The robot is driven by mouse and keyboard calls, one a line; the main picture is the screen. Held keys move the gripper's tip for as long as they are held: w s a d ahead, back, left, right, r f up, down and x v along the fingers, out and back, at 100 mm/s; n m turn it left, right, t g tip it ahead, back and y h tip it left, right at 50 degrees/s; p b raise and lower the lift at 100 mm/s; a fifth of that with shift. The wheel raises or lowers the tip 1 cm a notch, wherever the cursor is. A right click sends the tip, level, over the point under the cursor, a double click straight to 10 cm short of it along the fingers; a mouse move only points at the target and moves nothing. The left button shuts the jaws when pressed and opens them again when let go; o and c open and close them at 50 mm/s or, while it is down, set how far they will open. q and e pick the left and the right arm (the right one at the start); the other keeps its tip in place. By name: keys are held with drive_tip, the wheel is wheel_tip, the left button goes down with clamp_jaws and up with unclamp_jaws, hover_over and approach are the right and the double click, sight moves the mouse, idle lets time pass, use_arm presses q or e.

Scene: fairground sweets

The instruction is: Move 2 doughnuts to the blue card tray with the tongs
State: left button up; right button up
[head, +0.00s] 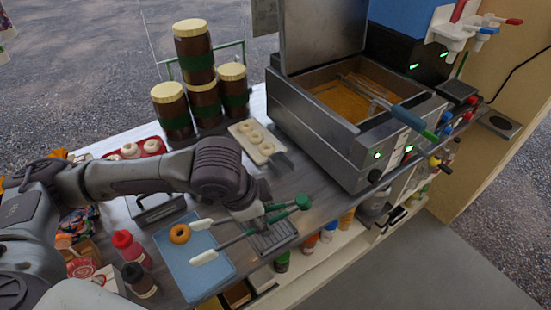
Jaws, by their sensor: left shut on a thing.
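My left gripper (258,211) is shut on the tongs (232,241), near their hinge. The tongs have a green hinge end (303,201) pointing right and two pale tips pointing left, spread apart. The tips hang over or rest at the right part of the blue card tray (187,278); which, I cannot tell. One brown ring doughnut (179,233) lies on the blue tray, left of the upper tip and apart from it. Several pale doughnuts (256,137) lie in a row on a beige tray (235,132) farther back. My right gripper is not in view.
The fryer (330,120) with its lid up stands at the back right. Brown jars (172,108) are stacked behind my arm. A dark rack (272,238) lies under the tongs. Bottles (133,250) stand left of the blue tray. A red tray (151,144) holds more doughnuts.

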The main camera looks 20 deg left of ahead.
use_arm(q)
drive_tip(key=w+d+r+m+g+h+p, duration=0.3)
drive_tip(key=w+r+m+g+h+p, duration=0.35)
drive_tip(key=m, duration=0.65)
use_arm(e)
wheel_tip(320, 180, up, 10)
drive_tip(key=p, duration=0.3)
use_arm(q)
wheel_tip(320, 180, down, 9)
drive_tip(key=s+y+b, duration=0.1)
drive_tip(key=b, duration=0.7)
drive_tip(key=shift+s+a+g, duration=0.2)
drive_tip(key=shift+s+g, duration=0.05)
drive_tip(key=shift+g, duration=0.1)
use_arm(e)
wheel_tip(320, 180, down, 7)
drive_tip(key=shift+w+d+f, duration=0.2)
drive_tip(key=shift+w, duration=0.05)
use_arm(q)
drive_tip(key=shift+o, duration=0.4)
drive_tip(key=shift+r+y, duration=0.1)
drive_tip(key=shift+y, duration=0.15)
clamp_jaws()
wheel_tip(320, 180, up, 5)
drive_tip(key=p, duration=0.4)
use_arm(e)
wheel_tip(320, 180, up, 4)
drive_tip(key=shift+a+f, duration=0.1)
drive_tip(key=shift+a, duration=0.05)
